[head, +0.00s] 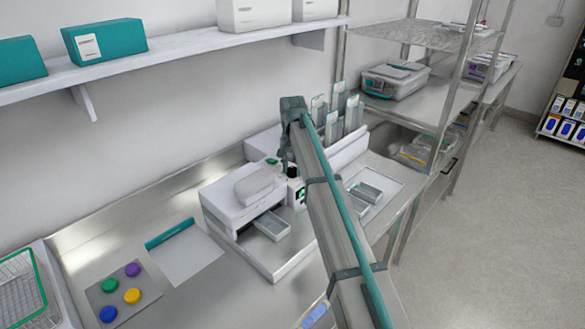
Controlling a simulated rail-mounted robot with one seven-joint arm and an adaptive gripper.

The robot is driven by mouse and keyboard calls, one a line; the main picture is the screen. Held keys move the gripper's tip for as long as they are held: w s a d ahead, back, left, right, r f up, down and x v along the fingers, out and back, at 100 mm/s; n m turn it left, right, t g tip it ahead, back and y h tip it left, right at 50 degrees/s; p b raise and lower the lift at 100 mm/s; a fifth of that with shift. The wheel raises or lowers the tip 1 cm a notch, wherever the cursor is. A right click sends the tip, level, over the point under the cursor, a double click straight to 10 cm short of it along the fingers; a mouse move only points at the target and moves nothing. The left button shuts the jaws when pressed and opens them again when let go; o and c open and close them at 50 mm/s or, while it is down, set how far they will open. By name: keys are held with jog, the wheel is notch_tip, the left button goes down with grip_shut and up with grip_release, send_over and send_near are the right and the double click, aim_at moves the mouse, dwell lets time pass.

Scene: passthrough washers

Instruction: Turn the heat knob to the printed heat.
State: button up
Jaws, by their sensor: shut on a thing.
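A white machine (240,197) stands on the steel counter, with a rounded lid and an open drawer (270,225) at its front. A small lit green display (300,194) is on its right end. A small dark knob (293,171) shows just above the display. My gripper (290,162) points down over this end of the machine, shut at the dark knob. The fingertips are small and partly hidden, and the knob's pointer cannot be made out. No printed heat value is legible from here.
Clear upright holders (335,112) stand behind my arm, and a tray with grey pouches (366,192) lies to the right. A clipboard-like sheet (186,255) and a plate with colored caps (124,293) lie left. A shelf (180,52) runs above.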

aim_at(293, 168)
jog(key=o, duration=1.2)
jog(key=shift+c, duration=0.2)
notch_tip(293, 168, up, 12)
